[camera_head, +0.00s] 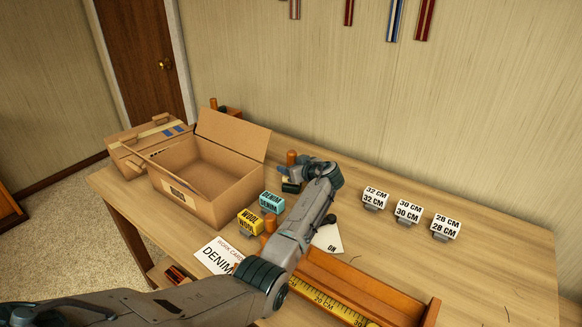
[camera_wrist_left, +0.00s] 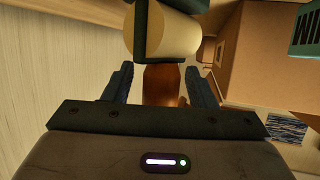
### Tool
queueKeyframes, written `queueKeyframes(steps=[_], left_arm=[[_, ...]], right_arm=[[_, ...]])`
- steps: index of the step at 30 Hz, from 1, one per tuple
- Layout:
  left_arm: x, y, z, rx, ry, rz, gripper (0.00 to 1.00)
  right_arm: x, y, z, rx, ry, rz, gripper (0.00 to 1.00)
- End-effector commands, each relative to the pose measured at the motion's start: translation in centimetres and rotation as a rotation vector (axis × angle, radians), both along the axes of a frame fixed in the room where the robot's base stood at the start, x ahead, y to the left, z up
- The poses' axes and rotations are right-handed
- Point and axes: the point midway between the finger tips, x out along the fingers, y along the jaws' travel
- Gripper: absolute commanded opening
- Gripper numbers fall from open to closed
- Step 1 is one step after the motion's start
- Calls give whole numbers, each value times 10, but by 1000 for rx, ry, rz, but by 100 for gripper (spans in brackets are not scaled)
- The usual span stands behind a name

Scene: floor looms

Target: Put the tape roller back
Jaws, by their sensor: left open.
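The tape roller shows in the left wrist view as a cream roll (camera_wrist_left: 160,35) in a dark frame with a brown-orange handle (camera_wrist_left: 162,85). In the head view its orange handle top (camera_head: 292,157) stands up behind my left gripper (camera_head: 292,178), which partly hides the rest. My left gripper is open, with one finger on each side of the handle in the left wrist view (camera_wrist_left: 160,88). I cannot tell whether the fingers touch it. My right gripper is not in view.
An open cardboard box (camera_head: 235,205) stands left of the gripper, beside a closed box (camera_head: 130,155). Teal DENIM (camera_head: 272,202) and yellow WOOD (camera_head: 250,222) blocks sit near it. White length markers (camera_head: 409,211) stand to the right. A wooden tray (camera_head: 430,312) with a yellow rule lies in front.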

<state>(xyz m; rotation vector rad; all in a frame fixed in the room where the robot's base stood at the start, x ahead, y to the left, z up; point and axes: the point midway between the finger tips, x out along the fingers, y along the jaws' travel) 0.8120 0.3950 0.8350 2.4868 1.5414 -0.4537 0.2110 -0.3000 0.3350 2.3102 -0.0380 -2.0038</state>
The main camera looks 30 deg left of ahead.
Motion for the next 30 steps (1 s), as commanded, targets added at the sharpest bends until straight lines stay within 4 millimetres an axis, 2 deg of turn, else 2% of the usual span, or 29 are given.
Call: queueKeyframes(steps=[5, 12, 18, 30], left_arm=[[-10, -23, 7, -3, -3, -2, 52], [-32, -67, 25, -3, -3, -3, 52], [-45, -93, 36, -2, -1, -2, 52], [-50, -101, 42, 0, 0, 0, 52]], right_arm=[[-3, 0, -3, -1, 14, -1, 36], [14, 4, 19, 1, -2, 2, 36], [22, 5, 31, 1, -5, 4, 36], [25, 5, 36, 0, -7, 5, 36]])
